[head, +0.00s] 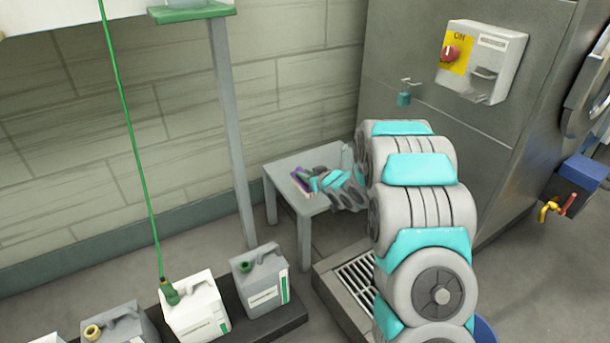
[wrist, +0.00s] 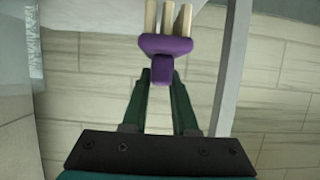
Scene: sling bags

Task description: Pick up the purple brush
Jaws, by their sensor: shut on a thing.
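The purple brush (wrist: 165,46) has a purple body and pale bristle-like parts that point toward the top of the wrist view. My gripper (wrist: 162,82) has dark green fingers, and their tips are shut on the purple part. In the head view the brush (head: 299,184) shows as a small purple patch at the small grey table (head: 285,178), next to my gripper (head: 312,182). My arm hides part of the table. I cannot tell whether the brush touches the tabletop.
A grey post (head: 232,130) stands left of the table. Several jugs, among them a white jug (head: 197,307), stand on a dark low platform at the lower left. A floor grate (head: 358,283) and a large metal cabinet (head: 400,80) are close to my arm.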

